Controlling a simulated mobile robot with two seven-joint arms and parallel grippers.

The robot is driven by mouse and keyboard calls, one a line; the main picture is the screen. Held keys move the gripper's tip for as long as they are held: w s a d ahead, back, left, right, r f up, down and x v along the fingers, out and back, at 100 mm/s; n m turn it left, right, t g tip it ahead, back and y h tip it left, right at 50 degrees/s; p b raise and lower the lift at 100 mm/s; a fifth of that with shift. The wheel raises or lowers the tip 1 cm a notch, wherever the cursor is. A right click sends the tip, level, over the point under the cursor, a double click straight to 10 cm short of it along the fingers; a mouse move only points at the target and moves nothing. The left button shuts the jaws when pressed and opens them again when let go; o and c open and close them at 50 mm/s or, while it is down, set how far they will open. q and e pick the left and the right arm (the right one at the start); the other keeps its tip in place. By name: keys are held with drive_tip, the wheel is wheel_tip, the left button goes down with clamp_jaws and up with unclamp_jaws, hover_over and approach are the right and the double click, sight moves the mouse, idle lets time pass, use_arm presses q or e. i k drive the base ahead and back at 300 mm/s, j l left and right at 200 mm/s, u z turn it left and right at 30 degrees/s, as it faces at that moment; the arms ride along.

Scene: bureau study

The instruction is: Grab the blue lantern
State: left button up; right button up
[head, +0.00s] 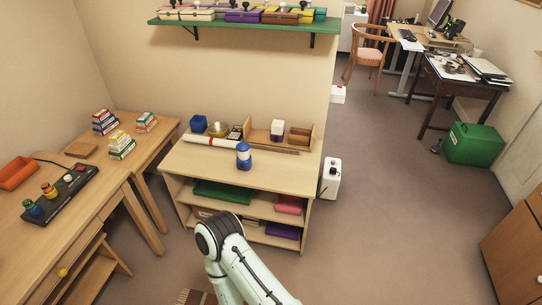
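The blue lantern (243,155) stands upright near the front middle of the top of a low wooden shelf unit (205,162). It has a blue cap, a pale middle band and a blue base. A bent part of one of my arms shows at the bottom centre, in front of the shelf unit and well short of the lantern. Neither of my grippers is in view. Nothing is touching the lantern.
A green wall shelf (240,25) hangs above. A desk (90,200) stands at left.

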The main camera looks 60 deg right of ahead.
sight(244, 158)
drive_tip(key=z, duration=1.95)
drive_tip(key=i+j+u, duration=0.2)
drive_tip(key=i, duration=0.8)
